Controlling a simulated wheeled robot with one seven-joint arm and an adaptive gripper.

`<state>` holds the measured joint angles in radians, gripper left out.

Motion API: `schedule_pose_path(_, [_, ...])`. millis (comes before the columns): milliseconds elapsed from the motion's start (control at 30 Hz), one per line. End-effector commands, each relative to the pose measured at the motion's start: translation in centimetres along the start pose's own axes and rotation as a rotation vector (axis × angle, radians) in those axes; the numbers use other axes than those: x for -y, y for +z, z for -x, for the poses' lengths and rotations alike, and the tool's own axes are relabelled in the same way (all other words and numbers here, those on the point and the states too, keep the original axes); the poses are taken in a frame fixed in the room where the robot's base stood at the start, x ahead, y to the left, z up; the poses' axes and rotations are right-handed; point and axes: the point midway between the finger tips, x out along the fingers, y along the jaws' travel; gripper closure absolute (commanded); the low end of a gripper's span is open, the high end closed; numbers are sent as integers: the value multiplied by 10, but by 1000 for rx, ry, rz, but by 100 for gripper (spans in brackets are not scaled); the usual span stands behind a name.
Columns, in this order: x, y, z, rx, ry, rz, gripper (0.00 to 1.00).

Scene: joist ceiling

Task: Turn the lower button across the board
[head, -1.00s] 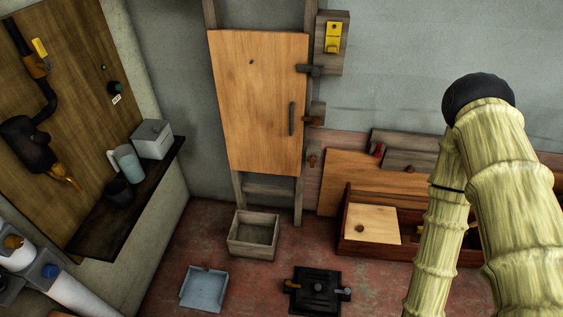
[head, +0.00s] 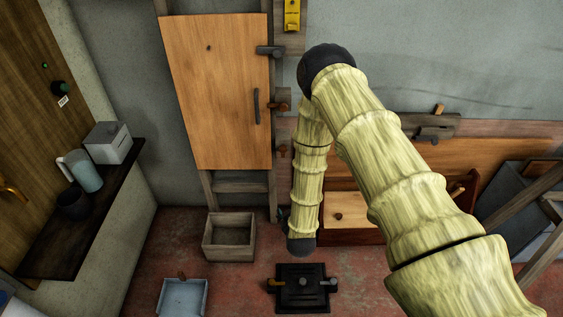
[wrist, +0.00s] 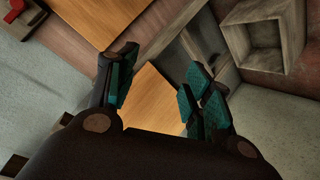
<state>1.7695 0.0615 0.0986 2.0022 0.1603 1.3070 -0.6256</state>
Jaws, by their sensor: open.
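The wooden board (head: 217,95) is upright against the wall, with a vertical dark handle (head: 256,106) near its right edge. A dark grey button (head: 270,51) lies level at its upper right edge. Below it, a rusty brown button (head: 279,106) sits on a small wooden block beside the edge. A smaller brown piece (head: 282,151) points down lower on the post. I cannot tell for sure which of these two is the lower button. My gripper (wrist: 158,88) is open and empty in the wrist view; in the head view my arm mostly hides it, low and right of the board.
A grey wooden crate (head: 207,241) stands on the floor below the board. A black plate with levers (head: 303,290) and a blue-grey tray (head: 183,301) lie in front. A shelf with a jug (head: 82,171) is at left. A yellow latch (head: 292,15) is above.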

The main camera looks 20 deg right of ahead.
Motion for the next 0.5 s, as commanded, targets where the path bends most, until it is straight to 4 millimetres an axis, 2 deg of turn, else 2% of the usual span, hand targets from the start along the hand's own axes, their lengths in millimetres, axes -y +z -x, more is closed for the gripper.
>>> schedule_pose_path(33, [-7, -18, -29, -81, 75, 37, 49])
schedule_pose_path(133, [-30, -61, -60, -206, 217, 113, 49])
schedule_pose_path(200, [-42, -83, -71, -262, 296, 152, 49])
schedule_pose_path(300, [-54, -104, -79, -308, 373, 186, 49])
schedule_pose_path(500, [-64, -118, -89, -329, 414, 205, 49])
